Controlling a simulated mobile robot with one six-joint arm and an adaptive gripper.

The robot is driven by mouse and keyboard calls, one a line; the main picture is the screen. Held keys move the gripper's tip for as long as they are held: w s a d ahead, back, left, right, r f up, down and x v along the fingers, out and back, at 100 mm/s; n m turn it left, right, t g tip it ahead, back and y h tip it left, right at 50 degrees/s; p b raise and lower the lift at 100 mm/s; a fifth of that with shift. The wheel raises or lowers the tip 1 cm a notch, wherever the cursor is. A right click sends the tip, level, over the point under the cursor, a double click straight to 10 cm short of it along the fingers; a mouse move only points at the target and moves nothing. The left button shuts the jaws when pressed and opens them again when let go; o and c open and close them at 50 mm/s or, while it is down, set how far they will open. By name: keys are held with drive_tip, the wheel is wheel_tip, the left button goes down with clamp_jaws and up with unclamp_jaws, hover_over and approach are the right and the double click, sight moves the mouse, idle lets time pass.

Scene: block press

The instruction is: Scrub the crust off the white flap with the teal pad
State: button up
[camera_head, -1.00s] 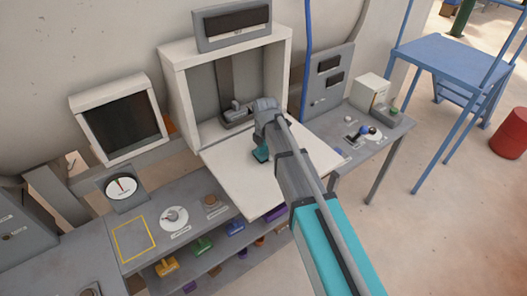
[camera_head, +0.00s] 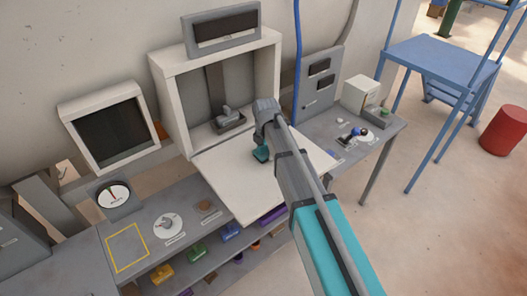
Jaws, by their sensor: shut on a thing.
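The white flap (camera_head: 232,185) is folded down flat in front of the open white press box, like a shelf. The teal pad (camera_head: 261,154) is at the flap's upper middle, just left of my arm. My gripper (camera_head: 263,141) is above the flap, shut on the pad; its fingers are largely hidden by the arm. The pad appears to be at the flap surface, but I cannot tell whether it touches. I can make out no crust on the visible part of the flap; the right part is behind my arm.
The white press box (camera_head: 164,100) stands behind the flap, with a grey fixture (camera_head: 228,120) inside. A grey bench (camera_head: 145,219) with a dial gauge (camera_head: 114,196) is at left. Coloured blocks sit on the shelf below. At right is another grey bench (camera_head: 385,133) with small items.

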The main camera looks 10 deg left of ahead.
drive_tip(key=shift+w+d, duration=0.1)
drive_tip(key=shift+w, duration=0.05)
drive_tip(key=shift+w+d+f, duration=0.15)
drive_tip(key=shift+w+d, duration=0.85)
drive_tip(key=shift+w, duration=0.1)
drive_tip(key=shift+w+d, duration=1.05)
drive_tip(key=shift+w, duration=0.3)
drive_tip(key=shift+r+p, duration=3)
drive_tip(key=shift+r, duration=0.1)
